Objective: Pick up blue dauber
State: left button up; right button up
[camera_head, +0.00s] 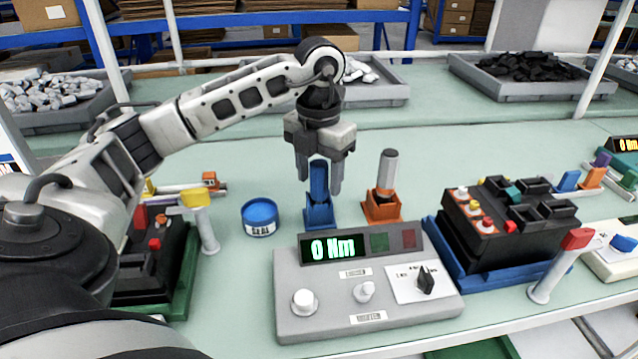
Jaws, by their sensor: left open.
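The blue dauber (319,180) stands upright in a small blue holder (319,214) behind the torque meter. My left gripper (320,185) points straight down over it. Its two fingers are open, one on each side of the dauber's upper part. I cannot tell whether either finger touches it. My right gripper is not in view.
An orange holder (382,206) with a grey-topped stick (388,170) stands just right. A blue tin (260,216) is to the left. The torque meter (366,285) showing "0 Nm" is in front. A breaker block (510,228) sits right. Trays of parts line the back.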

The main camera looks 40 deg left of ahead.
pick_arm(q)
jog(key=shift+f, duration=0.5)
jog(key=c, duration=1.1)
jog(key=shift+o, duration=0.2)
jog(key=shift+r, duration=0.15)
notch_tip(320, 180, up, 10)
jog(key=shift+f+p, duration=0.15)
jog(key=shift+p, duration=0.7)
